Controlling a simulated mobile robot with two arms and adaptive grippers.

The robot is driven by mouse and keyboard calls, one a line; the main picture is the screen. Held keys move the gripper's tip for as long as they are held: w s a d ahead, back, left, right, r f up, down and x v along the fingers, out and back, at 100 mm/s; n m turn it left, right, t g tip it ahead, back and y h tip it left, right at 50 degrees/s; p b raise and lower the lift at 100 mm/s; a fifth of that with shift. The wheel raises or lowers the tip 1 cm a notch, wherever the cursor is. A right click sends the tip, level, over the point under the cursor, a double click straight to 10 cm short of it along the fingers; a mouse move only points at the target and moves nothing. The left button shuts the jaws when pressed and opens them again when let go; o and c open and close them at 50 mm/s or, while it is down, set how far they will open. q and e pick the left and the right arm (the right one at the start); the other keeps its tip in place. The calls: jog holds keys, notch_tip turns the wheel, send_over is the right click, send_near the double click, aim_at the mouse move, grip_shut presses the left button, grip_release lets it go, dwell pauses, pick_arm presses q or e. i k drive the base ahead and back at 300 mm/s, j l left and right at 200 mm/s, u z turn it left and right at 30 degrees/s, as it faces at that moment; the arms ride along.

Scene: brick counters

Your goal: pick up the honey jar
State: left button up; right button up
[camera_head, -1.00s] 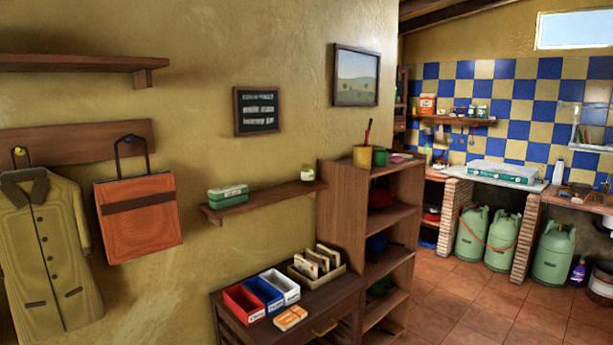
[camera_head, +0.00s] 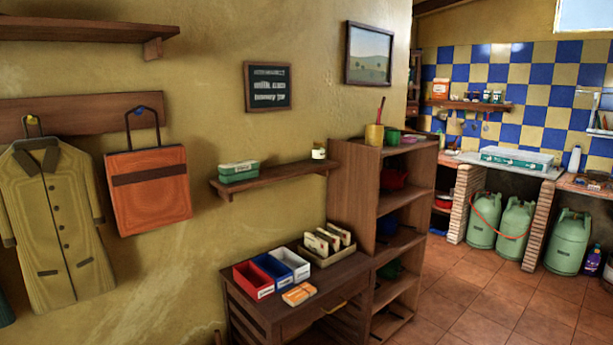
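Neither of my grippers is in view.
A green box (camera_head: 238,173) sits on the same wall shelf. Below stands a dark wooden table (camera_head: 330,290) with red, blue and white bins. A tall open shelf unit (camera_head: 354,205) stands beside it. The tiled floor (camera_head: 465,300) at right is clear.

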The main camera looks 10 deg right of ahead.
aim_at(318, 149)
jog(key=i+l, duration=0.15)
jog(key=l, duration=0.2)
jog(key=i+l, duration=0.15)
jog(key=l, duration=0.25)
jog(key=i+l, duration=0.2)
jog(key=l, duration=0.15)
jog(key=i+l, duration=0.15)
jog(key=l, duration=0.2)
jog(key=i+l, duration=0.15)
jog(key=l, duration=0.25)
